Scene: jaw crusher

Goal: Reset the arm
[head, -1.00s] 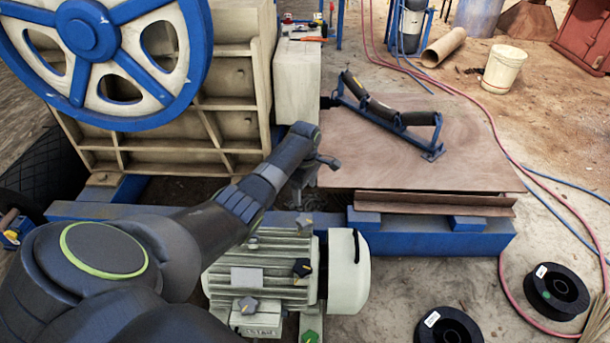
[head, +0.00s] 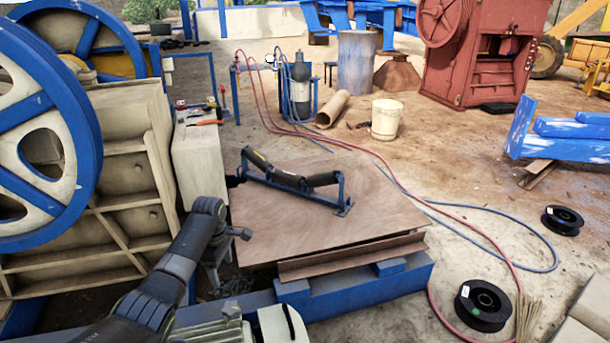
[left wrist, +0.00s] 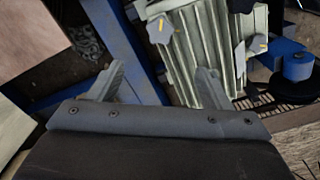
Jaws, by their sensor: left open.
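My left arm comes in from the lower left in the head view. Its gripper (head: 214,268) hangs below the wrist, just left of the brown board, and shows small and dark. In the left wrist view the two fingers (left wrist: 160,82) stand well apart with nothing between them, so it is open and empty. The pale ribbed motor (left wrist: 192,45) lies beyond the fingers; its top also shows at the bottom of the head view (head: 222,332). My right gripper is not in view.
A brown board (head: 330,220) on a blue beam (head: 350,290) carries a roller frame (head: 290,182). The cream crusher body with a blue wheel (head: 40,140) stands left. Black spools (head: 482,304), hoses and a white bucket (head: 385,118) are on the ground.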

